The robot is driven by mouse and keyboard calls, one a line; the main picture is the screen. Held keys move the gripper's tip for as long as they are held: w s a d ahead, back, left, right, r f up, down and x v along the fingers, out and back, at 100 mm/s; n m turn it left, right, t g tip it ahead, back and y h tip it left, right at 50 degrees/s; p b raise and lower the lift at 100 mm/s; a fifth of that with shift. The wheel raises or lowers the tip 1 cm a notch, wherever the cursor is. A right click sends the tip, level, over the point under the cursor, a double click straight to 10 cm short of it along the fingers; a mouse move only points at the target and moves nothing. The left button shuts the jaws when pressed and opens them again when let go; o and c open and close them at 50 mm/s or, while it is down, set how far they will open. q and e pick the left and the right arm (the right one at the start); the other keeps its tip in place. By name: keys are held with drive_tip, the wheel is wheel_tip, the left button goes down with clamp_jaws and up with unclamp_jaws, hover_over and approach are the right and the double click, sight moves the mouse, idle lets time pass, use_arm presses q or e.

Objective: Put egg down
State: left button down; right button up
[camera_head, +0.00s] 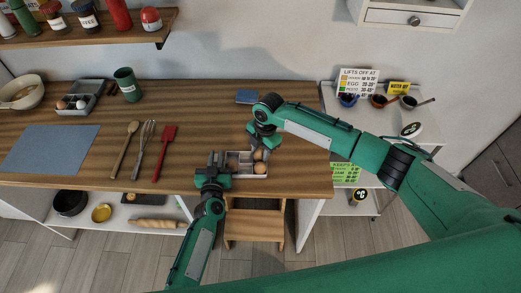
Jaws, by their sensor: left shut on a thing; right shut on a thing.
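A small pale compartment box (246,173) stands near the table's front edge. One brown egg (260,168) sits in its right front compartment. My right gripper (260,146) reaches down at the box's back right. It is shut on another brown egg (257,155), which is at the box's back right compartment; I cannot tell whether it touches the bottom. My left gripper (218,162) is at the box's left side and shut on the box, partly hiding that side.
The wooden table (190,105) is clear behind the box. A spoon (124,150), whisk (143,150) and red spatula (164,153) lie to the left. A grey tray (90,88) holding eggs and a green cup (127,84) stand further left. A blue item (247,97) lies behind.

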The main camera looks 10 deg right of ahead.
drive_tip(key=shift+f, duration=0.1)
drive_tip(key=o, duration=0.7)
drive_tip(key=r, duration=0.4)
drive_tip(key=d+r, duration=0.1)
drive_tip(key=r, duration=0.7)
drive_tip(key=shift+d+r, duration=0.1)
drive_tip(key=shift+d, duration=0.2)
use_arm(q)
drive_tip(key=c, duration=1.3)
unclamp_jaws()
